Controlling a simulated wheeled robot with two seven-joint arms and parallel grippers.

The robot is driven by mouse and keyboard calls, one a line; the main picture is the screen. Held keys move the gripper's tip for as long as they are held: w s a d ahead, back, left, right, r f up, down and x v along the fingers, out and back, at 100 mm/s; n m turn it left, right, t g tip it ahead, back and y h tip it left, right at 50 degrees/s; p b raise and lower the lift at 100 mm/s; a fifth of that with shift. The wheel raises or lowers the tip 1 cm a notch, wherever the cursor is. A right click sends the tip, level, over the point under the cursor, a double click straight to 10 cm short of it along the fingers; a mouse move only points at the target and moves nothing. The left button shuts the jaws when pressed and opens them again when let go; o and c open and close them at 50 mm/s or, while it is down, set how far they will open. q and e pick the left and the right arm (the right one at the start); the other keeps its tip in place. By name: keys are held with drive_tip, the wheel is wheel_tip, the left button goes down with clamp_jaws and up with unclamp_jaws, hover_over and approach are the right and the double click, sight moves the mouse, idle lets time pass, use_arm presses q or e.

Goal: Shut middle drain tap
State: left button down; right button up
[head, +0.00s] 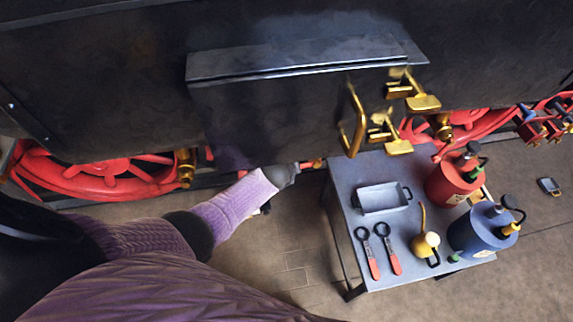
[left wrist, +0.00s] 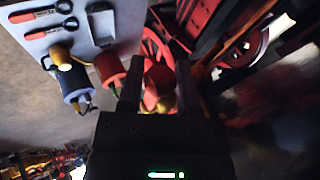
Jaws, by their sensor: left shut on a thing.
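My left arm reaches from the lower left in the head view, its dark wrist (head: 281,176) under the bottom edge of the black casing. In the left wrist view my left gripper (left wrist: 157,82) has its two fingers around a red part (left wrist: 158,78), with brass (left wrist: 166,103) close by. It is shut on this part, which looks like the middle drain tap's handle. In the head view a small red piece with brass (head: 312,163) shows just right of the wrist. The tap's body and handle angle are mostly hidden. My right gripper is not in view.
A grey table (head: 340,215) holds a metal tray (head: 382,198), two red-handled tools, a brass oil can (head: 424,240), a red can (head: 452,183) and a blue can (head: 482,232). Brass fittings (head: 398,145) project from the casing. A red wheel (head: 95,182) stands left.

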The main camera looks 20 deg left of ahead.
use_arm(q)
drive_tip(key=shift+r, duration=0.1)
idle(0.4)
drive_tip(key=shift+c, duration=1.5)
unclamp_jaws()
drive_tip(key=s+d+r+p, duration=0.1)
drive_tip(key=s+r, duration=0.1)
drive_tip(key=s, duration=0.5)
drive_tip(key=s+d+r+p, duration=0.1)
drive_tip(key=s+r+p, duration=0.1)
drive_tip(key=s, duration=0.5)
drive_tip(key=shift+s+d, duration=0.4)
drive_tip(key=shift+f, duration=0.1)
